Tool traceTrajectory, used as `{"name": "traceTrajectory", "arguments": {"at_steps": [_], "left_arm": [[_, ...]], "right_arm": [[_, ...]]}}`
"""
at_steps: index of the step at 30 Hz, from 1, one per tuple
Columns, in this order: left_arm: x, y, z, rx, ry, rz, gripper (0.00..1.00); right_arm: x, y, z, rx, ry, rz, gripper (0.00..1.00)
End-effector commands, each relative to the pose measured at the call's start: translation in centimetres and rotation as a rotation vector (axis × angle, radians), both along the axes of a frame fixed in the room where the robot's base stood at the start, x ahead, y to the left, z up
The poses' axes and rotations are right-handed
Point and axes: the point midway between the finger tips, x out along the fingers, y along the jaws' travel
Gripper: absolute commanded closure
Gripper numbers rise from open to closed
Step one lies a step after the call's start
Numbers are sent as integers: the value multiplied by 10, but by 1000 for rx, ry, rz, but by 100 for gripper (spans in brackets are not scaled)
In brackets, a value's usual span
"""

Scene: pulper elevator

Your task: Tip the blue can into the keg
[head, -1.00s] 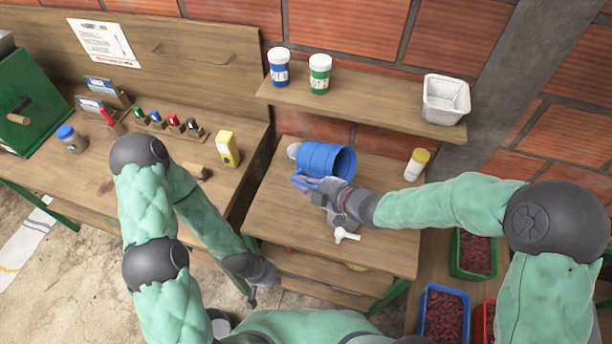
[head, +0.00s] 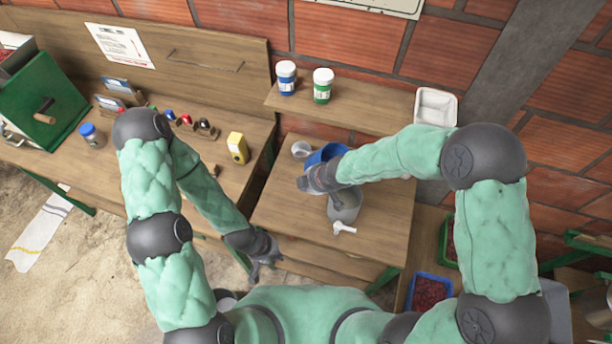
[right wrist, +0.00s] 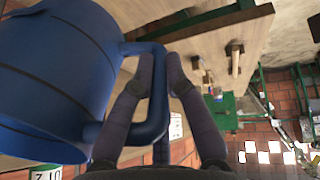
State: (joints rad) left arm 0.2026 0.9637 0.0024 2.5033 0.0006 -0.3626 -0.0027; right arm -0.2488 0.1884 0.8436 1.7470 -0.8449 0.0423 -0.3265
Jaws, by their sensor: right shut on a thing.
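The grey keg (head: 344,207) with a white tap (head: 343,229) stands on the table in front of the can, partly covered by my right gripper. My left gripper (head: 267,268) appears open and empty, low in front of the left bench.
A grey cup (head: 301,149) stands left of the can. A blue jar (head: 286,78), a green jar (head: 323,86) and a white basket (head: 436,107) are on the shelf behind. A yellow container (head: 237,148) is on the left bench. The table's front left is clear.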

Motion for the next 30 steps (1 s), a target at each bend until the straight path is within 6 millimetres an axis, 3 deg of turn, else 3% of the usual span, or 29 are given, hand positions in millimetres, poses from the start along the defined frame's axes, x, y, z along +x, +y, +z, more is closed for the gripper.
{"name": "traceTrajectory", "arguments": {"at_steps": [1,10,19,30], "left_arm": [[0,0,13,0,0,0,100],[0,0,41,0,0,0,100],[0,0,51,0,0,0,100],[0,0,52,0,0,0,100]], "right_arm": [[0,1,6,-26,20,2,100],[-6,-7,-10,-225,169,2,100],[-11,-14,-24,-362,272,0,100],[-12,-16,-26,-391,295,0,100]]}}
